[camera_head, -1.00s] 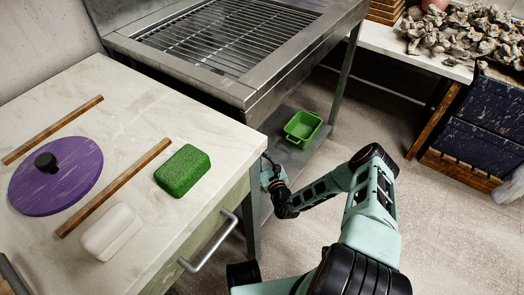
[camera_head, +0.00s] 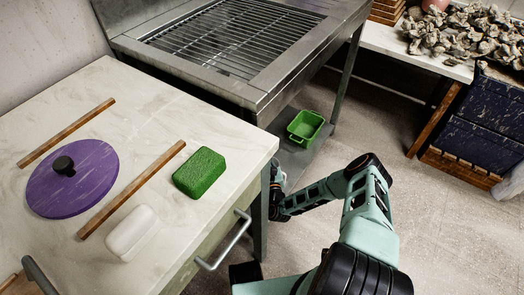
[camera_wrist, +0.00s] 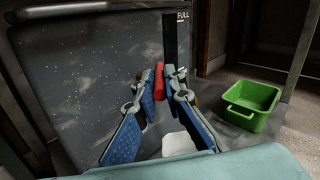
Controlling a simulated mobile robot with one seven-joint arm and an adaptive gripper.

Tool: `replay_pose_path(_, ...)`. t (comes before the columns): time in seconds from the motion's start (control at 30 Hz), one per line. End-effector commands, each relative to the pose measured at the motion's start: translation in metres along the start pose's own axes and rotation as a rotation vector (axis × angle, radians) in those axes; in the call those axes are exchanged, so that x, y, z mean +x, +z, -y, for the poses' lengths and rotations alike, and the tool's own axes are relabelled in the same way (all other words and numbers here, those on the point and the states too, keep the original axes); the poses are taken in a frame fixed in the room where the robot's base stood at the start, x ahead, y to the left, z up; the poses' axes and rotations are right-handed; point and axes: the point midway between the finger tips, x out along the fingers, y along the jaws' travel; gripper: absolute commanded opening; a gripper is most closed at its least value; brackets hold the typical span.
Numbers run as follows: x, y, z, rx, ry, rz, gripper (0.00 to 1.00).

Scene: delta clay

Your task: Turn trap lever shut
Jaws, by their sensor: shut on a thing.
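The trap lever (camera_wrist: 159,80) shows in the wrist view as a short red handle, in front of a dark speckled panel. My gripper (camera_wrist: 159,82) has its two blue-padded fingers either side of the red handle and is shut on it. The handle stands roughly upright between the fingertips. What the lever is mounted on is hidden. In the head view my arm reaches low beside the counter, and the fingers and lever are hidden behind the counter's edge.
A green tub (camera_head: 306,128) stands on the low shelf under the grill (camera_head: 235,40), right of my gripper. A dark strip marked FULL (camera_wrist: 178,35) stands behind the lever. The marble counter (camera_head: 150,105) and its handle (camera_head: 224,242) are close to my arm.

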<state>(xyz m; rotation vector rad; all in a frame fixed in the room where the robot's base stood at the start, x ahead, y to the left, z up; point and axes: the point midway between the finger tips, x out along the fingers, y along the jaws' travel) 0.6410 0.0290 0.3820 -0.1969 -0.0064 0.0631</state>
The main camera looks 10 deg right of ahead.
Motion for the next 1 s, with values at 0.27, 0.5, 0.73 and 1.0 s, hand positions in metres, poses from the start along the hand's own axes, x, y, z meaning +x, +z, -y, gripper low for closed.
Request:
replay_pose_path(0.27, -0.001, -0.001, -0.001, 0.001, 0.002, -0.002, 0.18)
replay_pose_path(0.5, 0.000, 0.000, 0.000, 0.001, 0.001, -0.001, 0.27)
replay_pose_path(0.73, 0.000, 0.006, 0.001, 0.001, 0.001, 0.001, 0.27)
replay_pose_path(1.0, 0.000, 0.045, 0.009, 0.002, 0.001, 0.001, 0.27)
